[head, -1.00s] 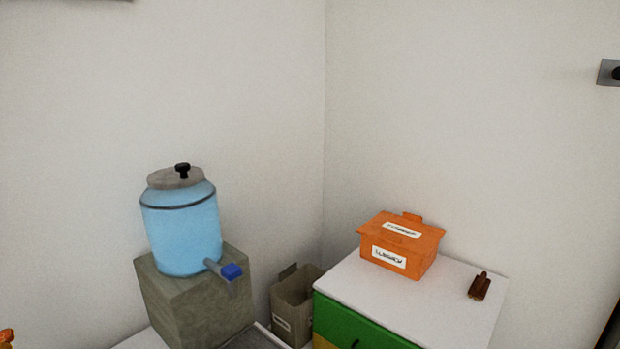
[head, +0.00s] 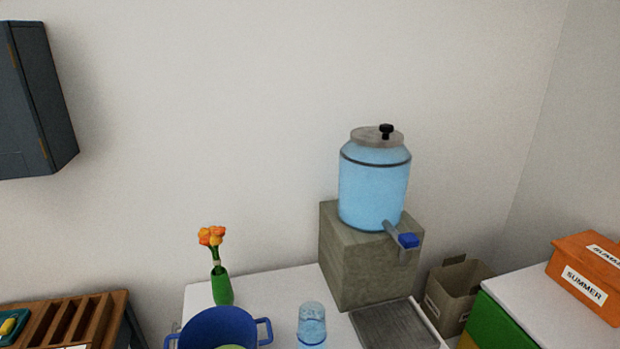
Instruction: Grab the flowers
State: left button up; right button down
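Orange flowers (head: 211,236) stand upright in a green vase (head: 221,287) on a white table (head: 270,286), left of centre in the head view. The vase stands behind a blue pot with handles (head: 218,327). Neither of my grippers shows in the head view, so I cannot see where they are relative to the flowers.
A blue water dispenser (head: 374,188) stands on a grey block (head: 368,262) right of the flowers. A clear bottle (head: 311,325) and a grey tray (head: 394,325) are in front. A wooden rack (head: 70,319) is at left, a wall cabinet (head: 36,98) above. An orange box (head: 590,273) is at right.

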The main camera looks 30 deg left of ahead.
aim_at(212, 235)
jog(key=u, duration=1.65)
jog(key=j, duration=0.1)
